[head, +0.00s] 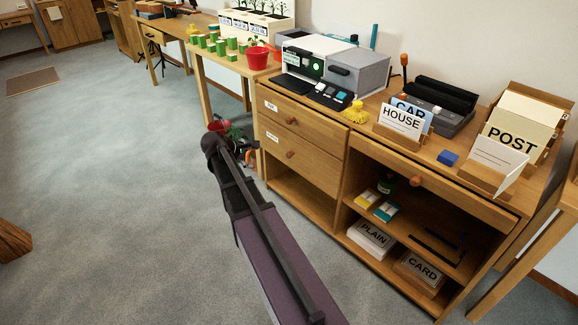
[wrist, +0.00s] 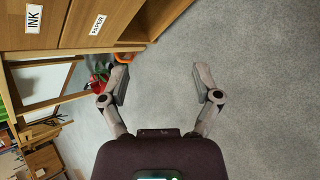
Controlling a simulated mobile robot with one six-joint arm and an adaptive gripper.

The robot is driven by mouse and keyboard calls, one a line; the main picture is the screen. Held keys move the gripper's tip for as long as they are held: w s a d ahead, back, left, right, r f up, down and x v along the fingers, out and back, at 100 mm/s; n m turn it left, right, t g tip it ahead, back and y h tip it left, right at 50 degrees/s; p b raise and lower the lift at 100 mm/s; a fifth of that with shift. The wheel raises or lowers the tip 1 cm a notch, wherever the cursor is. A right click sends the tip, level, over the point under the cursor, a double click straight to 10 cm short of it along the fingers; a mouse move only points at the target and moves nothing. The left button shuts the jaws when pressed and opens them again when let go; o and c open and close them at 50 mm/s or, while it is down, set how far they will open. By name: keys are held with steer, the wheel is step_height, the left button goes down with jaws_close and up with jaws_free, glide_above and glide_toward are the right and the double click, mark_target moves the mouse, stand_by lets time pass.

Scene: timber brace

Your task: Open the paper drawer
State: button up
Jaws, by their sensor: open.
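The paper drawer (head: 315,163) is the lower of two wooden drawers at the left end of the cabinet, and it looks shut. It has a round wooden knob (head: 290,154) and a small label at its left. In the wrist view the drawer front (wrist: 120,14) is at the upper left, with a readable PAPER label (wrist: 97,24); the knob does not show there. My gripper (wrist: 160,63) is open and empty, its fingers spread over grey floor. It is left of the drawer front and apart from the knob. In the head view my arm mostly hides it.
The ink drawer (head: 300,122) above looks shut. Below is an open shelf space (head: 300,195). A red and green object (wrist: 98,80) and an orange one (wrist: 128,57) are near the gripper's left finger.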

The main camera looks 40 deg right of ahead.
mark_target(287, 156)
steer(key=w+d+f+n+h+b, duration=0.4)
steer(key=w+d+f+n+b, duration=0.2)
steer(key=d+f+b, duration=0.7)
steer(key=w+b, duration=0.2)
steer(key=b, duration=0.2)
steer(key=shift+d+n+b, duration=0.3)
steer(key=shift+b, duration=0.1)
steer(key=shift+w+f+t, duration=0.1)
steer(key=shift+t, duration=0.2)
steer(key=b+x, duration=0.2)
steer(key=x, duration=0.4)
steer(key=b+x, duration=0.3)
steer(key=x, duration=0.4)
steer(key=shift+d, duration=0.4)
jaws_close()
